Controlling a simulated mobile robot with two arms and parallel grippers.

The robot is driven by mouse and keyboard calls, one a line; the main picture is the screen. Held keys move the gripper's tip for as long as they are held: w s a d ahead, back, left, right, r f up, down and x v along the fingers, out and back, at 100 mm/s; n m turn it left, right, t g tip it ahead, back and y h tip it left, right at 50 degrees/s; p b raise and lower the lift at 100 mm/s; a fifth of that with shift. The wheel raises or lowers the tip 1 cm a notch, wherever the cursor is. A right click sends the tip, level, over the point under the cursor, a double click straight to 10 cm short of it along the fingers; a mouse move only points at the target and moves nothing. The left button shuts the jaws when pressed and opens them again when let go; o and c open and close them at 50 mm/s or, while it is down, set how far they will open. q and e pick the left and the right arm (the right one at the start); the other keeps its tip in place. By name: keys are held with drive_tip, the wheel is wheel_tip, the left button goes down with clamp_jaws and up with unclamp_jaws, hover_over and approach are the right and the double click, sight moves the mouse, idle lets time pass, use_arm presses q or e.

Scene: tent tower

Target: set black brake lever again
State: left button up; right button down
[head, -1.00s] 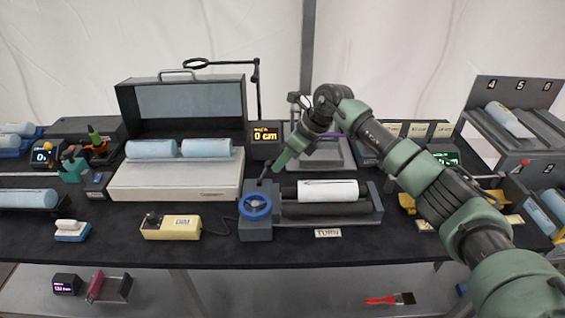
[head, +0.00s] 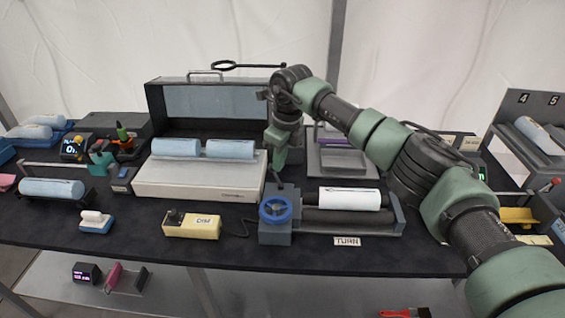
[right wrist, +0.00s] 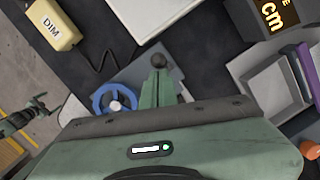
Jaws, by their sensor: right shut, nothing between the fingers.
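The black brake lever (head: 279,185) stands on the grey block beside the blue handwheel (head: 275,210). In the right wrist view its round black knob (right wrist: 158,61) shows just past my fingertips. My right gripper (head: 280,168) is shut and empty, pointing down at the lever's top; the wrist view shows its green fingers (right wrist: 158,82) together right at the knob. I cannot tell whether they touch it. The lever's shaft is mostly hidden. Part of what looks like my left arm (right wrist: 22,116) shows at the wrist view's left edge, too small to read its jaws.
A roller unit with a white roll (head: 350,198) lies right of the handwheel, behind a TURN label (head: 347,241). A yellow DIM box (head: 192,226) with a cable lies to the left. My right forearm crosses the right side.

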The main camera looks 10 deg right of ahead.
drive_tip(key=shift+r+p, duration=0.45)
drive_tip(key=shift+r, duration=0.35)
drive_tip(key=shift+d, duration=0.1)
